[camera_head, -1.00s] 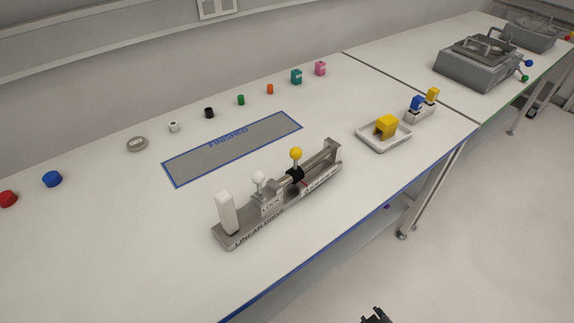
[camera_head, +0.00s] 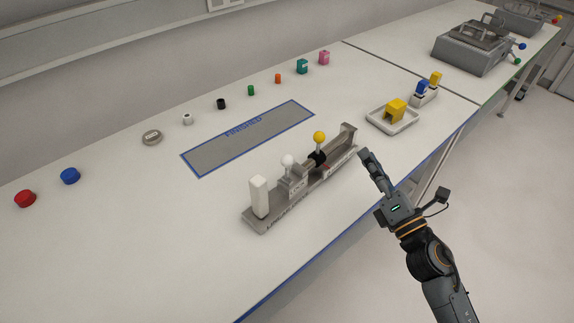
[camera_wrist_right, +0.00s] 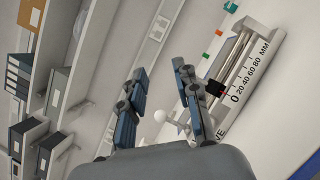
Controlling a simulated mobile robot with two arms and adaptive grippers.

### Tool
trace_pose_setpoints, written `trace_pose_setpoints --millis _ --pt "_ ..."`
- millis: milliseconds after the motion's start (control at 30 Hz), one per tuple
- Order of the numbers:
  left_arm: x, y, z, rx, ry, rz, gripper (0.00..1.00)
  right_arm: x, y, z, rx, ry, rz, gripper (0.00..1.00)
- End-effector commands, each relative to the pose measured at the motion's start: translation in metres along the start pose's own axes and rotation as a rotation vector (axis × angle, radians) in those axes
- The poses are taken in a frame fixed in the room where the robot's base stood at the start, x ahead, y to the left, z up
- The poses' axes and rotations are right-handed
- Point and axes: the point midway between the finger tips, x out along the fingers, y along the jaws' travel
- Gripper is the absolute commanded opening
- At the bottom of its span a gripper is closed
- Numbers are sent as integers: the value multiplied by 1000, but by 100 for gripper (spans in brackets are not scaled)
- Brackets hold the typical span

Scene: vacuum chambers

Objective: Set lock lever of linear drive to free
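The grey linear drive (camera_head: 262,222) lies on the white table near its front edge. It has a white upright block at its left end. The lock lever, with a white ball knob (camera_head: 288,160), stands above the LOCK label. A yellow ball knob (camera_head: 320,137) stands further right, above a black carriage. My right gripper (camera_head: 367,158) is just right of the drive's far end, apart from the levers. In the right wrist view its two fingers are apart and empty (camera_wrist_right: 160,73). There the linear drive's millimetre scale (camera_wrist_right: 250,70) shows beyond the right finger. My left gripper is out of view.
A blue-edged FINISHED area (camera_head: 245,138) lies behind the drive. A white tray (camera_head: 378,119) with a yellow block stands to the right, beside a small holder with blue and yellow parts. Several small coloured parts line the back. Free table lies left of the drive.

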Motion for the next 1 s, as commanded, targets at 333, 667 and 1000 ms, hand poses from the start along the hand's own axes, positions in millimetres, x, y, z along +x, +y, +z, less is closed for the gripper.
trace_pose_setpoints --millis 333,667,1000 --pt "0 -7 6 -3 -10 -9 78 -11 5 -77 -697 422 403 31" --pt "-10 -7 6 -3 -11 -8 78 5 10 -100 -764 476 456 31" --pt "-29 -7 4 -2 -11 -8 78 63 26 -140 -759 474 455 31"
